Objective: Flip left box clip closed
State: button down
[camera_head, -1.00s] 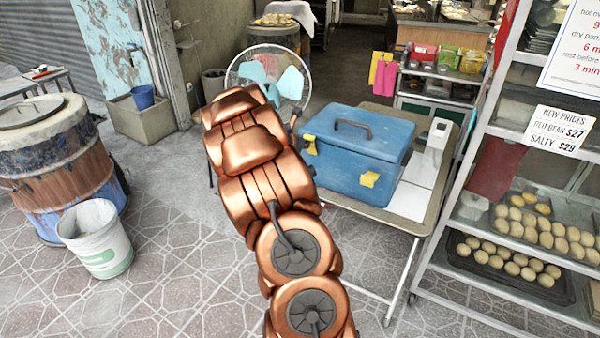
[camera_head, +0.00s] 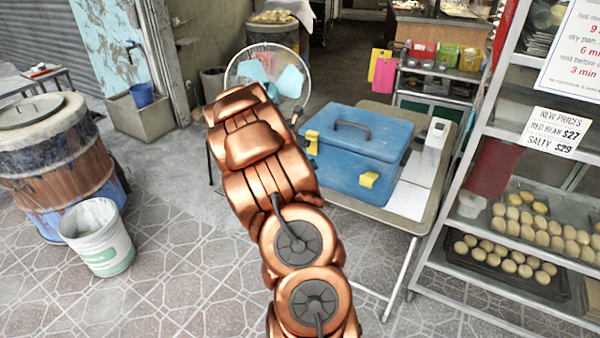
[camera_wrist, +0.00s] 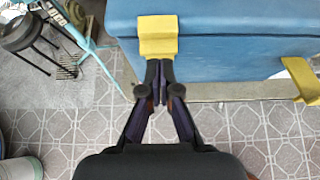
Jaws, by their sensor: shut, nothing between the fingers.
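A blue box (camera_head: 365,158) with a dark handle on its lid stands on a folding table. It has two yellow clips. The left clip (camera_head: 311,143) shows just right of my arm in the head view, and the right clip (camera_head: 369,180) is on the front side. In the wrist view, the left clip (camera_wrist: 158,36) lies straight ahead of my gripper (camera_wrist: 159,102), and the right clip (camera_wrist: 300,80) is at the right edge. My gripper is shut and empty, its fingertips at or very near the left clip's lower edge; contact is unclear. My arm hides the gripper in the head view.
The folding table (camera_head: 405,226) has a white device (camera_head: 438,133) right of the box. A bun rack (camera_head: 500,250) stands close on the right. A fan (camera_head: 285,75) is behind my arm. A barrel (camera_head: 50,165) and a white bucket (camera_head: 97,238) are at left. The floor between is clear.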

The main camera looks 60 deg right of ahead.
jog(key=shift+r, duration=0.15)
jog(key=shift+r+p, duration=0.7)
jog(key=shift+p, duration=0.05)
jog(key=b+v, duration=0.1)
jog(key=v, duration=1.2)
jog(key=shift+b, duration=0.4)
dwell(0.3)
